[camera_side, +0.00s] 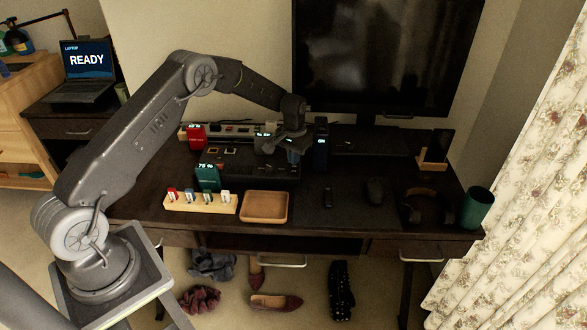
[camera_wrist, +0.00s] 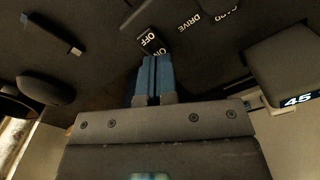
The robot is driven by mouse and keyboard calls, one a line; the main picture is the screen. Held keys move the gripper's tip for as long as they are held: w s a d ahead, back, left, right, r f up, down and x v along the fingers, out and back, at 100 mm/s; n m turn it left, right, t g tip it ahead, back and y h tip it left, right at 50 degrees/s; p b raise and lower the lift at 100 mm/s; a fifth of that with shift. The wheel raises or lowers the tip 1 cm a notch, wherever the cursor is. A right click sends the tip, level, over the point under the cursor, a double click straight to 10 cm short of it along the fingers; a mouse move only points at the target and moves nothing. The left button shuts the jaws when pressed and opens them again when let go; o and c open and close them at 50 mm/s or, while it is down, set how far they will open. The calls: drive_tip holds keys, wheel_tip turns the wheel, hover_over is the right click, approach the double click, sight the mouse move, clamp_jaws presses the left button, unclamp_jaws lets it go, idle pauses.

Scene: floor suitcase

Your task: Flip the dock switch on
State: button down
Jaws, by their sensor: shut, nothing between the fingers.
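The dock (camera_side: 262,176) is a dark box on the desk; its dark top also shows in the wrist view (camera_wrist: 215,50). A small dark switch (camera_wrist: 151,42) on it has white OFF and ON lettering. My gripper (camera_wrist: 153,60) is shut and empty, its two blue fingers side by side. The fingertips are right beside the switch at the ON lettering and partly cover it. I cannot tell whether they touch it or which way it is tipped. In the side view my gripper (camera_side: 293,160) points down over the dock's right part and hides the switch.
A block reading 45 (camera_wrist: 290,75) stands near the gripper. A dark blue-lit block (camera_side: 320,150) is close to its right. A green block reading 70 % (camera_side: 207,178), a red block (camera_side: 194,137), a rack of small sticks (camera_side: 200,203) and an empty wooden tray (camera_side: 264,207) are nearby.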

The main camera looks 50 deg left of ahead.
drive_tip(key=shift+f, duration=1)
idle(0.3)
drive_tip(key=shift+r, duration=3.55)
drive_tip(key=shift+r, duration=0.1)
drive_tip(key=s+d+r+t, duration=0.1)
drive_tip(key=s+d+r, duration=0.25)
drive_tip(key=r, duration=0.35)
drive_tip(key=s+d+r+m+t, duration=0.1)
drive_tip(key=s+d+r, duration=0.1)
drive_tip(key=s+r, duration=0.4)
drive_tip(key=s+d+r+t, duration=0.1)
drive_tip(key=s+d+r, duration=0.2)
drive_tip(key=r, duration=0.5)
drive_tip(key=s+d+r+m+t, duration=0.1)
drive_tip(key=s+d, duration=0.2)
drive_tip(key=s, duration=0.8)
drive_tip(key=s+d+r+m+t, duration=0.1)
drive_tip(key=s+d, duration=0.2)
drive_tip(key=s, duration=0.8)
drive_tip(key=shift+s+r+t, duration=0.15)
drive_tip(key=shift+s+t, duration=0.15)
